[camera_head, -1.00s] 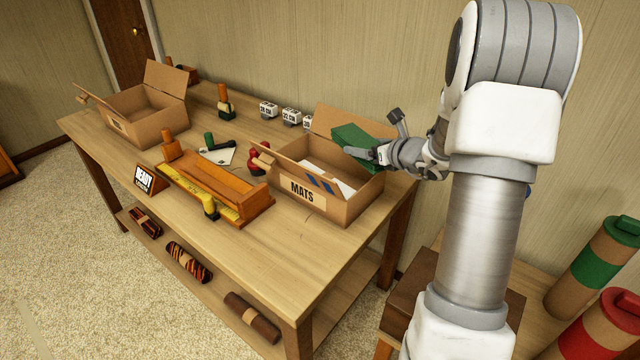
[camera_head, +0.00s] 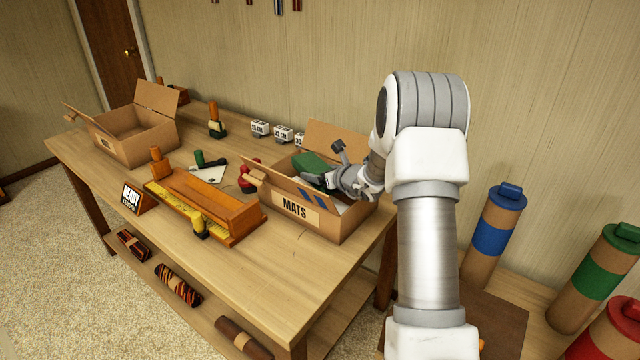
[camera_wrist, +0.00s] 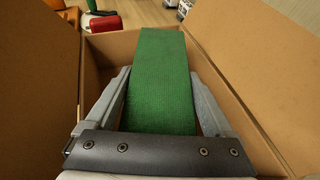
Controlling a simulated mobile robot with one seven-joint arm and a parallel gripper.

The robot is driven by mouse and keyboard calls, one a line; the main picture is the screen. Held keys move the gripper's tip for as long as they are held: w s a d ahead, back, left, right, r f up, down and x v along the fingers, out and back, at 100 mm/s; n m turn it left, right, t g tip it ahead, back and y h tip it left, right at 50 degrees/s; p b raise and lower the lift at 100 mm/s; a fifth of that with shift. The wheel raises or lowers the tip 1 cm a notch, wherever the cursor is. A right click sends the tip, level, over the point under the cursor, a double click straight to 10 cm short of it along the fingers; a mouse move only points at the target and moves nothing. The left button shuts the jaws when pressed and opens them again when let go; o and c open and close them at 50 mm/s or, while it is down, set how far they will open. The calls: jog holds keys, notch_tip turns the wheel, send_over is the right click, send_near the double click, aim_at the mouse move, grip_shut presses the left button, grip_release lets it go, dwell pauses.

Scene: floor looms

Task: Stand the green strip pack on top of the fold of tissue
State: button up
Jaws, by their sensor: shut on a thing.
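The green strip pack (camera_head: 312,165) is a long green block held in my gripper (camera_head: 328,181), inside the open top of the cardboard box marked MATS (camera_head: 327,222). In the wrist view the pack (camera_wrist: 163,80) lies between the two grey fingers of my gripper (camera_wrist: 163,98), which touch its sides. The box walls (camera_wrist: 240,60) rise on both sides of it. The fold of tissue (camera_head: 344,207) shows only as a small pale patch in the box, mostly hidden by my gripper and the box wall. I cannot tell whether the pack touches it.
The box flaps (camera_head: 338,140) stand open around my gripper. A wooden jig (camera_head: 205,205) with a yellow rule, a second open box (camera_head: 135,135), a READY sign (camera_head: 132,197) and white blocks (camera_head: 284,134) share the table. The table's front right (camera_head: 270,275) is clear.

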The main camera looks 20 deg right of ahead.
notch_tip(320, 180, down, 3)
jog(key=shift+f+b, duration=0.1)
jog(key=shift+b, duration=0.2)
jog(key=shift+f+b, duration=0.55)
jog(key=shift+b, duration=0.25)
jog(key=o, duration=1.2)
jog(key=shift+o, duration=0.2)
jog(key=shift+r+p, duration=0.95)
jog(key=shift+p, duration=0.2)
jog(key=v, duration=1.2)
jog(key=shift+f+p, duration=0.3)
jog(key=shift+p, duration=0.15)
